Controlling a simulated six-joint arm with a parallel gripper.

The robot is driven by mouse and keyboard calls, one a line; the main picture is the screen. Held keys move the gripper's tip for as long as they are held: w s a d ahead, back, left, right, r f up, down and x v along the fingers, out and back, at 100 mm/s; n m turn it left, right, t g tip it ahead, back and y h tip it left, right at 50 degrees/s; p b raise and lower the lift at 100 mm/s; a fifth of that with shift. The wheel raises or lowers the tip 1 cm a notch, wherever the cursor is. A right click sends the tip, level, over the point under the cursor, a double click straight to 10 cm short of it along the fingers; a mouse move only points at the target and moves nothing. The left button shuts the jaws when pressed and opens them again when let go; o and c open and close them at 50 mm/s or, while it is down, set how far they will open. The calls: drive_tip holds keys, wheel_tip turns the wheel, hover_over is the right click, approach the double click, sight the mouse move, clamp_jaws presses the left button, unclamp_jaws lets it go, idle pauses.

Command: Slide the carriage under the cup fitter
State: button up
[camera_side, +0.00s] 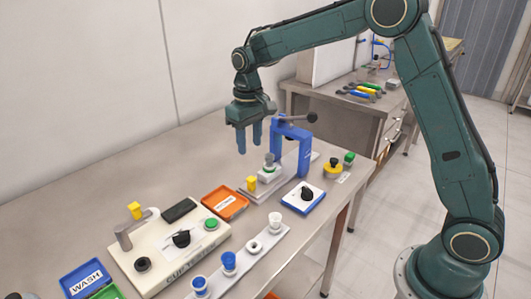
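The cup fitter (305,153) is a blue press frame with a dark-knobbed lever, standing at the middle right of the bench. A pale rail plate (258,195) runs at its foot. On the plate is the carriage (266,178), a small pale block with a grey upright piece on top. A yellow handle (251,184) stands at its near left side. The carriage appears just in front of and left of the fitter's frame; its exact alignment with the press is unclear. My gripper (248,142) hangs above and left of the carriage, blue fingers pointing down, apart and empty.
A cream cup tester (160,262) stands at front left. An orange tray (225,202), a blue WASH tray (82,278) and a white strip (237,273) with several cups lie nearby. A blue box (303,197) with a black knob and a yellow button (332,167) are right.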

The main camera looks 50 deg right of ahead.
sight(251, 180)
wheel_tip(251, 180, down, 13)
drive_tip(key=shift+f, duration=0.1)
idle(0.6)
drive_tip(key=shift+c, duration=0.2)
clamp_jaws()
